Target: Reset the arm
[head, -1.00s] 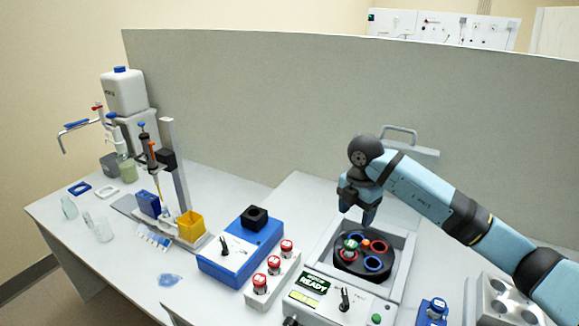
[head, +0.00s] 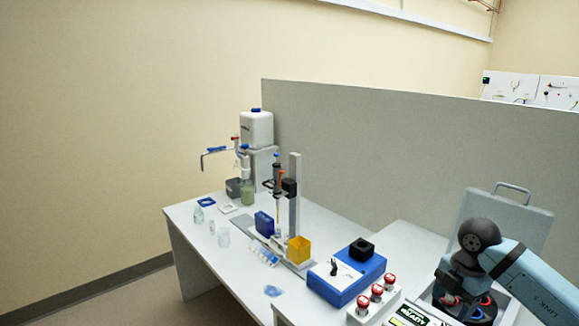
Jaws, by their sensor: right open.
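My right gripper (head: 459,290) is at the lower right, above the dark round rotor (head: 482,309) of the open centrifuge (head: 425,317). Its fingers point down and it is open, with nothing seen between them. The rotor shows blue and red rings, partly hidden by the gripper. The raised centrifuge lid (head: 511,215) stands behind the arm. My left gripper is not in view.
A blue mixer (head: 346,280) and a white rack with red-capped tubes (head: 374,299) stand left of the centrifuge. Farther left are a pipette stand (head: 295,200), a yellow box (head: 299,249), small glassware and a bottle dispenser (head: 257,130). A grey partition (head: 380,150) runs behind.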

